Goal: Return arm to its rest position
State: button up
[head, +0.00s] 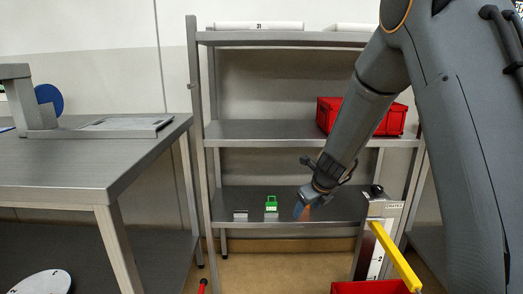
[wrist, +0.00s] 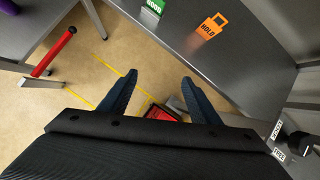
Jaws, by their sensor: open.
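My gripper (head: 305,206) hangs at the end of my lowered arm, at the lower shelf (head: 240,198) of the metal rack in the head view. In the wrist view its two dark fingers (wrist: 159,77) are spread apart with nothing between them; floor and a red item show beyond.
A green tag (head: 271,206) and a small grey block (head: 240,215) are left of my gripper. A labelled post (head: 377,235) with a yellow bar (head: 396,255) stands close to the right. A red crate (head: 327,112) is on the shelf above. A steel table (head: 75,165) is at left.

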jog(key=s+a+r+n+g, duration=0.1)
jog(key=s+a+r+n, duration=0.2)
jog(key=s+n, duration=0.25)
jog(key=s+a+r+n+g+y, duration=0.1)
jog(key=s+a+r+n, duration=0.15)
jog(key=s+n, duration=0.35)
jog(key=s+a+r+n+g, duration=0.1)
jog(key=s+a+r+n, duration=0.25)
jog(key=s, duration=0.35)
jog(key=s+d+r+n+g+h, duration=0.1)
jog(key=s+d+n, duration=0.1)
jog(key=s+n, duration=0.8)
jog(key=s+d+r+n+g+h, duration=0.1)
jog(key=s+r+n+g, duration=0.1)
jog(key=s+n, duration=0.8)
jog(key=s+d+r+m+p, duration=0.2)
jog(key=d+r+m+p, duration=0.3)
jog(key=p, duration=1.3)
jog(key=d+r, duration=0.4)
jog(key=shift+d+r+h, duration=0.3)
jog(key=shift+r, duration=0.1)
